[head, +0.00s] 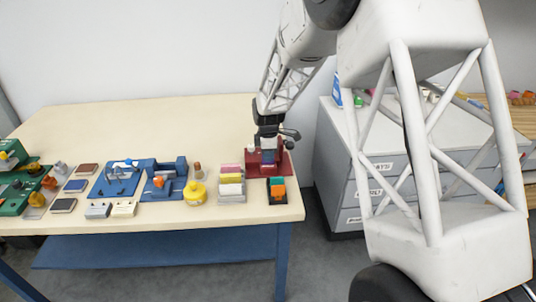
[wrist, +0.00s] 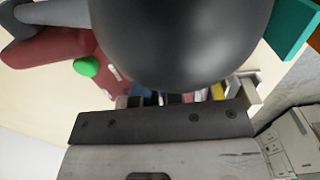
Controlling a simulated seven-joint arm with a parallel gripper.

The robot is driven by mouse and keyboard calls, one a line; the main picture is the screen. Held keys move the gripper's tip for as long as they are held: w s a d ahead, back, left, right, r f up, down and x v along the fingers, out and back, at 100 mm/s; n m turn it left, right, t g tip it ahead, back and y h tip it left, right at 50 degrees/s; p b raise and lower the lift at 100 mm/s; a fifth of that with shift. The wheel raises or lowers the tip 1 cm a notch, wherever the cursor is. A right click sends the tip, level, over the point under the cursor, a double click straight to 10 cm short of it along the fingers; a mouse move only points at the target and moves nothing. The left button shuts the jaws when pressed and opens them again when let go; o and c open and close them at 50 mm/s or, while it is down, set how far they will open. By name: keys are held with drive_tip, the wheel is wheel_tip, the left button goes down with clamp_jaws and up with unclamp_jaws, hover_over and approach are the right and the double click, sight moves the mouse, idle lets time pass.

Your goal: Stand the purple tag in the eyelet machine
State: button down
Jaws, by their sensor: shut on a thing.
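A red machine (head: 283,168), which looks like the eyelet machine, stands at the right end of the table. It also shows in the wrist view (wrist: 50,50), with a round green button. My gripper (head: 268,146) is low over the machine, pointing down. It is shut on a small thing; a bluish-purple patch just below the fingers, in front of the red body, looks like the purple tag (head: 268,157). In the wrist view a large dark rounded part hides most of the fingertips and the tag. I cannot tell whether the tag touches the machine.
Stacked coloured blocks (head: 231,181), an orange and teal piece (head: 277,190) and a yellow pot (head: 196,193) stand close in front and to the left. Blue machines (head: 120,178) are farther left. The back of the table is clear. A grey drawer cabinet (head: 340,170) stands right.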

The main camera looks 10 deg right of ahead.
drive_tip(key=shift+f, duration=0.3)
drive_tip(key=c, duration=1.5)
unclamp_jaws()
drive_tip(key=shift+c, duration=0.2)
wheel_tip(320, 180, up, 11)
idle(0.4)
idle(0.4)
